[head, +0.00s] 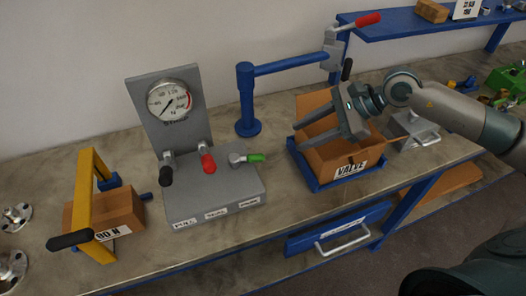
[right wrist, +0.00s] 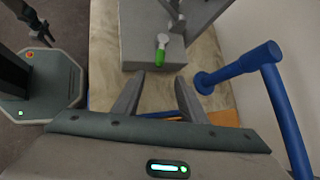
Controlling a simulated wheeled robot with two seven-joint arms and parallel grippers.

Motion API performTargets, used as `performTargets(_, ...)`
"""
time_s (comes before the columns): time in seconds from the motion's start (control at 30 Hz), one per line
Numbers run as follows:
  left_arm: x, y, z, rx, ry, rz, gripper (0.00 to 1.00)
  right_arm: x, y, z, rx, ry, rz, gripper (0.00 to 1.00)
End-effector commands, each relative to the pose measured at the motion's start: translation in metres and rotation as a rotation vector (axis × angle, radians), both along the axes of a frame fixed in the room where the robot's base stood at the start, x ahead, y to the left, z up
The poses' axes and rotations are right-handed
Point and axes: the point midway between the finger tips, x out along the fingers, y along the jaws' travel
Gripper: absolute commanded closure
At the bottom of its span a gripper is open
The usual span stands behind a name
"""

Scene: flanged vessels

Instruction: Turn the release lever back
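A grey test stand (head: 215,188) with a round pressure gauge (head: 170,100) carries three short levers. They have a black grip (head: 166,176), a red grip (head: 208,163) and a green grip (head: 256,158). The green lever points right. My right gripper (head: 321,125) is open and empty above the box, right of the stand. In the right wrist view the green grip (right wrist: 160,56) lies beyond the open fingers, apart from them. A dark shape at upper left there may be my left gripper.
A blue post with a horizontal arm (head: 290,66) stands behind, between stand and gripper. An open cardboard box (head: 345,160) in a blue tray (head: 309,176) is below my gripper. A yellow frame (head: 88,190) over a brown block is at left. A blue shelf (head: 400,24) is back right.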

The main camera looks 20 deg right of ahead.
Motion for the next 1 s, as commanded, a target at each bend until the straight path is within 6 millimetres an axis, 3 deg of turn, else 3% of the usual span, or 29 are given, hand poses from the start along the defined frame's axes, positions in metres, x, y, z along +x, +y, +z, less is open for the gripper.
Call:
performTargets(0.7, 0.0, -0.001, 0.056, -0.001, -0.001, 0.0, 0.69, 0.04, 0.079, -0.079, 0.001, 0.001, 0.0, 0.62)
performTargets(1.0, 0.0, -0.001, 0.064, -0.001, -0.001, 0.001, 0.69, 0.049, 0.094, -0.098, 0.0, 0.001, -0.001, 0.62)
